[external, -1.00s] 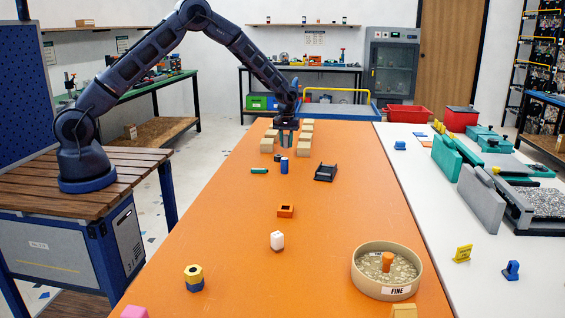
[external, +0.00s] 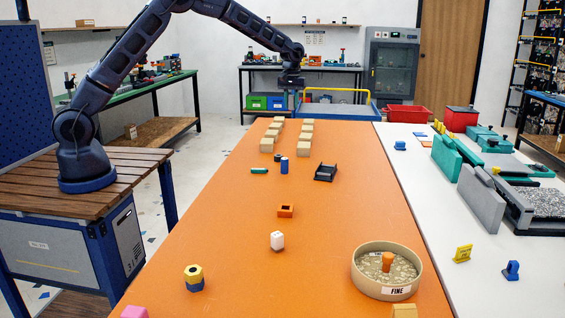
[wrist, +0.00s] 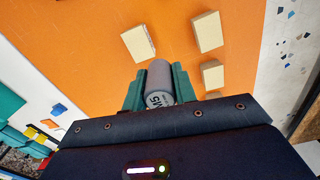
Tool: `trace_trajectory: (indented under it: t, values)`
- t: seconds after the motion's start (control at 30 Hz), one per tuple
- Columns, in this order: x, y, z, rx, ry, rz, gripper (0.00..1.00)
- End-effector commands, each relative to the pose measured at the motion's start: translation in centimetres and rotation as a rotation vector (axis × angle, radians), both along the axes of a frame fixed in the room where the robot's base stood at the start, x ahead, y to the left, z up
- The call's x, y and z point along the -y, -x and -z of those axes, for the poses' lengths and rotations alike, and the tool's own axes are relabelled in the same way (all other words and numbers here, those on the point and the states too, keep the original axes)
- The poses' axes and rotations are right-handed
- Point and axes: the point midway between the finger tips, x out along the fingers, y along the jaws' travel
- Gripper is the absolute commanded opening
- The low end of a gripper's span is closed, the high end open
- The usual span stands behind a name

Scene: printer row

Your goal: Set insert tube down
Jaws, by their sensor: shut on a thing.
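The insert tube (wrist: 159,78) is a grey cylinder with dark lettering on its end, seen in the wrist view. My gripper (wrist: 152,88) has its green fingers shut on it, one on each side. In the external view my gripper (external: 291,88) hangs in the air above the far end of the orange table (external: 240,225). The tube is too small to make out there. In the wrist view the tube is apart from the blocks, over bare orange surface.
Two rows of wooden blocks (external: 267,144) stand at the table's far end, with a gap between them. A blue cylinder (external: 284,166), a green cylinder (external: 259,170) and a black holder (external: 325,173) lie nearer. A round bin (external: 387,284) stands front right.

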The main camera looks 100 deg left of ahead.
Motion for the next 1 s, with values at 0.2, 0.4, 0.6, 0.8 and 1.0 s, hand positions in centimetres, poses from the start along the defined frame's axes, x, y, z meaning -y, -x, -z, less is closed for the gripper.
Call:
trace_trajectory:
  t: [0.2,0.4,0.6,0.8,1.0]
  values:
    - [3.2,-7.6,-0.1,0.002,-0.002,0.021,0.04]
    - [6.5,-13.1,-0.1,0.003,-0.001,0.034,0.04]
    - [8.3,-15.4,0.1,0.002,0.0,0.039,0.04]
    - [8.5,-15.6,3.0,0.0,0.002,0.039,0.04]
    - [8.5,-15.7,7.4,0.0,0.002,0.039,0.04]
